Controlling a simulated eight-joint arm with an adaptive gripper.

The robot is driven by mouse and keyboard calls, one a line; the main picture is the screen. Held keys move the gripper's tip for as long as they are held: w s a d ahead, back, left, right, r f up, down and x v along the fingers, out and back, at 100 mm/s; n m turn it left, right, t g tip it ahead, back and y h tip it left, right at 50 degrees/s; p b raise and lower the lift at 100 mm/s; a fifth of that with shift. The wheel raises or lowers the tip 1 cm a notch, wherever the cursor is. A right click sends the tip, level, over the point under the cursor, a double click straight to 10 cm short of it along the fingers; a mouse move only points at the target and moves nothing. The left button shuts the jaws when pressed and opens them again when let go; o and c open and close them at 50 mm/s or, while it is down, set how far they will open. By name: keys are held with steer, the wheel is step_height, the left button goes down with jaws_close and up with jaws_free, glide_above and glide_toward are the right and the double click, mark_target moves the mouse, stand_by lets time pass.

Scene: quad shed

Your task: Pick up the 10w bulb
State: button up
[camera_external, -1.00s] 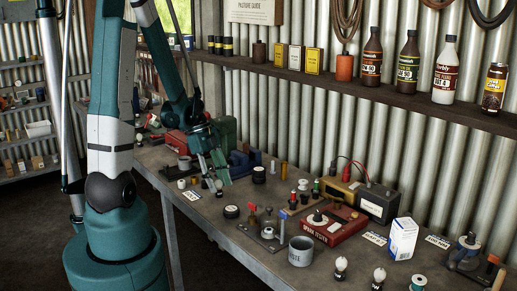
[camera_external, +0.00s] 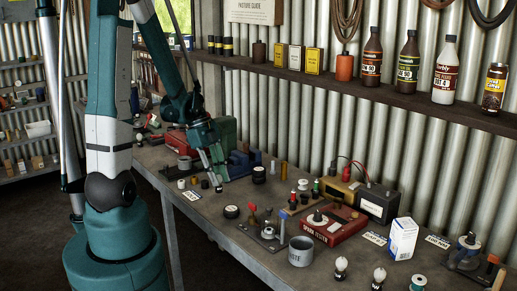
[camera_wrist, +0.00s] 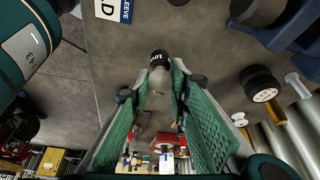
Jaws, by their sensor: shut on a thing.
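The 10w bulb (camera_wrist: 159,59) shows in the wrist view with its black, lettered base pointing away from me. Its pale glass lies between the tips of the two green finger pads. My gripper (camera_wrist: 159,84) is shut on it. In the external view my gripper (camera_external: 220,172) reaches down over the bench's far part, and a small dark piece of the bulb (camera_external: 219,188) shows just below the fingertips. I cannot tell whether it touches the bench.
A lettered card (camera_wrist: 114,9) lies on the bench near the bulb. A black spool-like part (camera_wrist: 261,87) and a blue tool (camera_wrist: 292,28) are at the right in the wrist view. The red spark tester (camera_external: 328,226) and grey mug (camera_external: 300,252) stand further along the bench.

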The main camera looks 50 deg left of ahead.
steer(key=shift+r+p, duration=0.4)
steer(key=shift+r, duration=3.5)
steer(key=shift+w+d, duration=0.1)
steer(key=shift+d, duration=0.05)
